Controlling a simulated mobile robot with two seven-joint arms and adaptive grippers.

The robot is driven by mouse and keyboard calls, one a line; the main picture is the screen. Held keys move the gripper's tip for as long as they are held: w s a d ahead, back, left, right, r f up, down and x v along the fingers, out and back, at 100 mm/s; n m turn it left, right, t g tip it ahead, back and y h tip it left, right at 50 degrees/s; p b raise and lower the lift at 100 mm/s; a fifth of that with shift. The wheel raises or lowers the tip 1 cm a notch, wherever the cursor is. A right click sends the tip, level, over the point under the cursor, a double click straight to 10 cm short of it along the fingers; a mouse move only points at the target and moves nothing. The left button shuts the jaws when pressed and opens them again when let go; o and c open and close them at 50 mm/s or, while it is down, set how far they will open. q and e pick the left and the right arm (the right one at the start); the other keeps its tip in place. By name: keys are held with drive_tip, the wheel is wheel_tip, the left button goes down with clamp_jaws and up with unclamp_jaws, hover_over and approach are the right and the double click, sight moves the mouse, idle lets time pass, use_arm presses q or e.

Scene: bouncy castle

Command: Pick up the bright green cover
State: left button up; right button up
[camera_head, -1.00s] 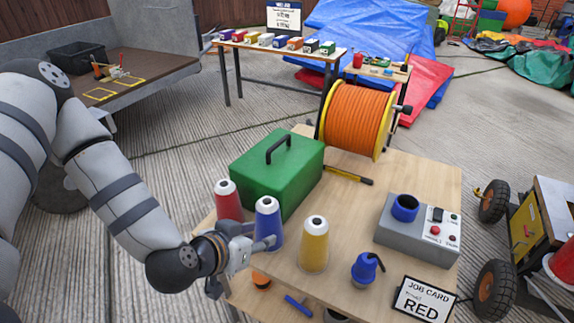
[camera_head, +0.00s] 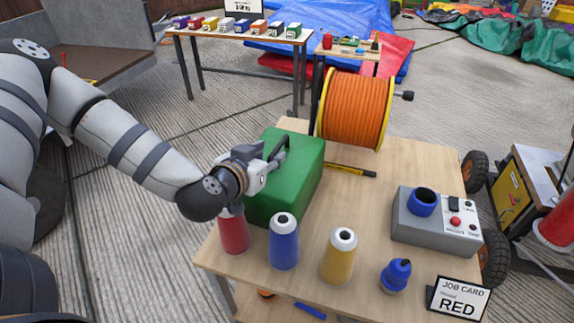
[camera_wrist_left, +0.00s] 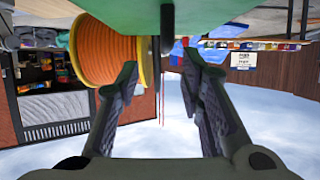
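The bright green cover (camera_head: 302,182) is a box-shaped lid standing on the wooden table, with a dark handle on top. My left gripper (camera_head: 277,152) is at the handle, above the cover, and partly hides it. In the left wrist view, the green cover (camera_wrist_left: 222,12) fills the top edge and the dark handle (camera_wrist_left: 167,28) stands between the two spread fingers (camera_wrist_left: 163,75). The fingers are open, with gaps showing on both sides of the handle. What lies under the cover is hidden. My right gripper is not in view.
Red (camera_head: 233,232), blue (camera_head: 283,245) and yellow (camera_head: 338,258) thread cones stand in front of the cover. An orange cord reel (camera_head: 354,112) is behind it, a yellow-black tool (camera_head: 350,171) to its right. A grey control box (camera_head: 428,235) and job card (camera_head: 459,298) are at right.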

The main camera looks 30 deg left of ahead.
sight(278, 146)
use_arm(q)
drive_tip(key=shift+w+a+f, duration=0.15)
drive_tip(key=shift+w+f, duration=0.05)
drive_tip(key=shift+f, duration=0.25)
drive_tip(key=shift+w+a+f, duration=0.1)
drive_tip(key=shift+w+f, duration=0.05)
drive_tip(key=shift+f, duration=0.25)
drive_tip(key=x, duration=0.2)
drive_tip(key=b+x, duration=0.1)
drive_tip(key=x, duration=0.3)
drive_tip(key=shift+w+a+r+b, duration=0.2)
drive_tip(key=shift+w+r+b, duration=0.05)
drive_tip(key=shift+w+b, duration=0.15)
drive_tip(key=shift+w, duration=0.2)
drive_tip(key=shift+r, duration=0.2)
drive_tip(key=shift+c, duration=0.2)
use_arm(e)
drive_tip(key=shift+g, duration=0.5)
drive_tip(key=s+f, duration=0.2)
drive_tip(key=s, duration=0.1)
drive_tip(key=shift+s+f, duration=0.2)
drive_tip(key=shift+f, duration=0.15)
use_arm(q)
clamp_jaws()
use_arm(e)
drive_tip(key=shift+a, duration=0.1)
